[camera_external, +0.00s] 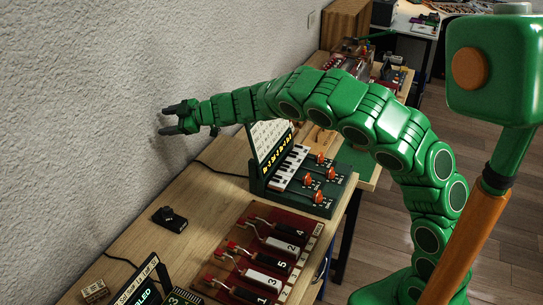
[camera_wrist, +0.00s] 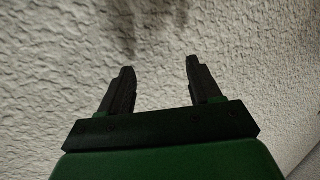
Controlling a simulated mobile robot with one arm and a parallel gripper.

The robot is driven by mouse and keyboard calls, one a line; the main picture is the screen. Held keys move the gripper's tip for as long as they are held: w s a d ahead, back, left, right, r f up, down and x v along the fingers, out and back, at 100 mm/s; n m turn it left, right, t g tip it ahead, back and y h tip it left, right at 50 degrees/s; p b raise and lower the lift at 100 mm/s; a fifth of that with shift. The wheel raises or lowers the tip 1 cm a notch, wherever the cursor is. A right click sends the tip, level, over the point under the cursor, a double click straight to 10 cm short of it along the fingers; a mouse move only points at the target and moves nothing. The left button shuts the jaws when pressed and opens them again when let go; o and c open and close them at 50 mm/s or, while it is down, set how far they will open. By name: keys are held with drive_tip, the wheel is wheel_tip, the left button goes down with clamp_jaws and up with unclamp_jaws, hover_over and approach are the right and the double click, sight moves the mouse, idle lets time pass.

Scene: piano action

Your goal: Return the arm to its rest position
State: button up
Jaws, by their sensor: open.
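My gripper (camera_external: 168,122) is at the far left end of my green arm, raised above the bench and close to the white wall. Its two dark fingers are apart with nothing between them. The wrist view shows the same open fingers of my gripper (camera_wrist: 158,82) against the rough wall. My arm stretches across the external view, arching over the bench and above the small piano (camera_external: 290,167). The piano has white and black keys, an upright sheet panel (camera_external: 268,138) and orange knobs on a green case.
A red board (camera_external: 262,228) with numbered levers lies on the wooden bench (camera_external: 150,240) in front of the piano. A small black device (camera_external: 170,219) sits near the wall. The wall (camera_external: 90,90) runs along the bench's left side. More equipment stands farther back.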

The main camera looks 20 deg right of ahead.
drive_tip(key=w+d+r+m+t+h, duration=0.15)
drive_tip(key=w+d, duration=0.25)
drive_tip(key=d, duration=0.4)
drive_tip(key=w+d+r+m+t+h, duration=0.1)
drive_tip(key=w+d+r+t+h, duration=0.15)
drive_tip(key=d, duration=0.55)
drive_tip(key=w+d+r+m+t+h, duration=0.1)
drive_tip(key=w+d+r+h, duration=0.25)
drive_tip(key=d, duration=0.45)
drive_tip(key=s+d+r+m+g+h, duration=0.1)
drive_tip(key=s+d+m+h, duration=0.25)
drive_tip(key=d, duration=0.75)
drive_tip(key=s+d+r+m+h, duration=0.25)
drive_tip(key=s+d, duration=0.25)
drive_tip(key=d, duration=0.6)
drive_tip(key=s+d+f+m+g+h, duration=0.1)
drive_tip(key=s+d+f+m+g, duration=0.2)
drive_tip(key=s, duration=0.6)
drive_tip(key=s+d+f+g, duration=0.2)
drive_tip(key=s+d, duration=0.3)
drive_tip(key=s, duration=0.4)
drive_tip(key=s+f+m+g+y, duration=0.1)
drive_tip(key=s+f+g, duration=0.3)
drive_tip(key=s, duration=1.2)
drive_tip(key=s+a+f+m+g+y, duration=0.1)
drive_tip(key=s+f+m+g, duration=0.3)
drive_tip(key=s, duration=1.3)
drive_tip(key=shift+a+f, duration=0.25)
drive_tip(key=shift+s+y, duration=0.1)
drive_tip(key=shift+y, duration=0.15)
